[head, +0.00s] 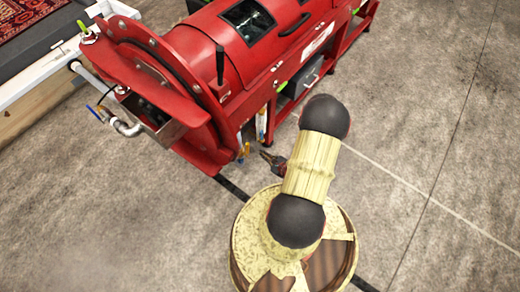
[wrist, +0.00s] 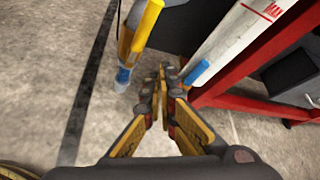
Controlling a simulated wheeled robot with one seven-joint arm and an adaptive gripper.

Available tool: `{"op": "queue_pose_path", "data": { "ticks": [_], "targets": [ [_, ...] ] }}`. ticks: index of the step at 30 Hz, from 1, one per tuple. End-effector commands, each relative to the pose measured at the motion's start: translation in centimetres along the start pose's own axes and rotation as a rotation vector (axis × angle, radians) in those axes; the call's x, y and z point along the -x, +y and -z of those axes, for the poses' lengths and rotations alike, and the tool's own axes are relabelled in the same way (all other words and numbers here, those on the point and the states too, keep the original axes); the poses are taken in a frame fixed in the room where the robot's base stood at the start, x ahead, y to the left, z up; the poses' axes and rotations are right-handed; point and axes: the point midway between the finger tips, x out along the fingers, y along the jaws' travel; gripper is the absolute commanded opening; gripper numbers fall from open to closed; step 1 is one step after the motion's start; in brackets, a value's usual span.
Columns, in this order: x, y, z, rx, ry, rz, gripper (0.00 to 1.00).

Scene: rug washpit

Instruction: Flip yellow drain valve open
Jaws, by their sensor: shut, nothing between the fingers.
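The yellow drain valve handle (wrist: 147,25) shows at the upper left of the wrist view, lying along a hanging pipe with a blue end. In the head view, small yellow parts (head: 247,149) show low beside the red machine, too small to tell their exact shape. My gripper (wrist: 169,76) is shut and empty. Its fingertips are to the right of and below the handle in the wrist view, apart from it in the picture. In the head view my gripper (head: 266,156) is just right of the yellow parts, near the floor.
The red drum machine (head: 190,55) fills the upper middle. A white tube (wrist: 235,45) with a blue end and the red frame (wrist: 250,75) stand right of my fingers. A metal pipe (head: 125,127) with a blue handle is further left. Concrete floor (head: 100,220) is clear in front.

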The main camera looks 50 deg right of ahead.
Motion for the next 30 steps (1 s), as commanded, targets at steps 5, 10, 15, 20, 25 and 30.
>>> {"op": "queue_pose_path", "data": {
  "ticks": [5, 10, 15, 20, 25, 30],
  "targets": [
    [2.6, 1.3, 0.7, -0.005, 0.003, 0.001, 0.00],
    [3.6, 1.9, 1.0, -0.003, 0.002, 0.000, 0.00],
    [3.8, 2.1, 1.1, -0.001, 0.000, -0.001, 0.00],
    [3.8, 2.1, 1.1, -0.001, 0.001, -0.001, 0.00],
    [3.8, 2.1, 1.1, -0.001, 0.001, -0.001, 0.00],
    [3.8, 2.1, 1.1, -0.001, 0.001, -0.001, 0.00]
  ]
}}
